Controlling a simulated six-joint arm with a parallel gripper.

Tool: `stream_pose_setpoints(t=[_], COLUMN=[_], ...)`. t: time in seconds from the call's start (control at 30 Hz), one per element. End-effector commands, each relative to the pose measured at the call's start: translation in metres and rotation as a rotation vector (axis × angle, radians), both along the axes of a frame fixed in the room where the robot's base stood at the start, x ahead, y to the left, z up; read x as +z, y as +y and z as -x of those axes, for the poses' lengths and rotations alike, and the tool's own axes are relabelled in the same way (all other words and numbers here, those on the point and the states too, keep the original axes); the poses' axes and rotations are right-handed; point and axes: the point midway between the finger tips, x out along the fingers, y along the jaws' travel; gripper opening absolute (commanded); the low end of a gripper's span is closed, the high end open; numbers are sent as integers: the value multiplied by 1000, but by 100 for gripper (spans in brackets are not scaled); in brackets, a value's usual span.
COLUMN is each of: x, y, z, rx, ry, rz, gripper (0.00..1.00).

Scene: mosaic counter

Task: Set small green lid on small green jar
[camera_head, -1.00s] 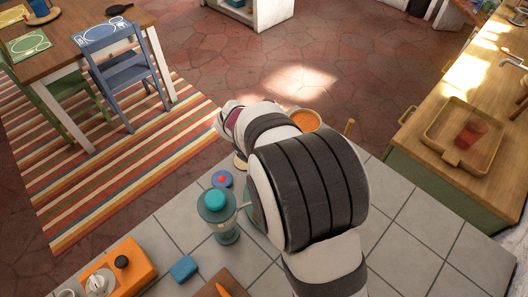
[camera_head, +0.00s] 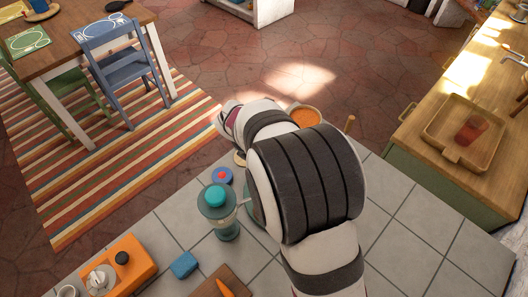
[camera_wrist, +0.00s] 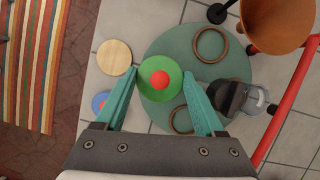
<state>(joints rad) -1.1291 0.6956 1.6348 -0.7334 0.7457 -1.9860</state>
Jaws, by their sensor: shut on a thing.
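The small green lid (camera_wrist: 155,94) has a red knob and shows in the wrist view between the teal fingertips of my gripper (camera_wrist: 160,77). My gripper is shut on it. The lid appears above a round green mat (camera_wrist: 160,45), overlapping its left part. I cannot make out the small green jar; it may be hidden under the lid or behind my arm. In the head view my arm hides my gripper and the lid.
A blue lid with a red knob (camera_head: 222,176) and a wooden disc (camera_wrist: 114,57) lie left of the mat. A pot (camera_head: 304,114) and a teal-topped lantern-like object (camera_head: 215,197) stand nearby.

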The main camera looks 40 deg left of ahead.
Motion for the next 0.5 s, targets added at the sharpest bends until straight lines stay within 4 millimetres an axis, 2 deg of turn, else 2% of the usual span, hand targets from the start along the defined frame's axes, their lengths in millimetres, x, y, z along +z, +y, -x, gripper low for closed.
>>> stream_pose_setpoints(t=[0.5], x=[-4], y=[0], z=[0], rx=[-1], ry=[0], rz=[1], gripper=[18])
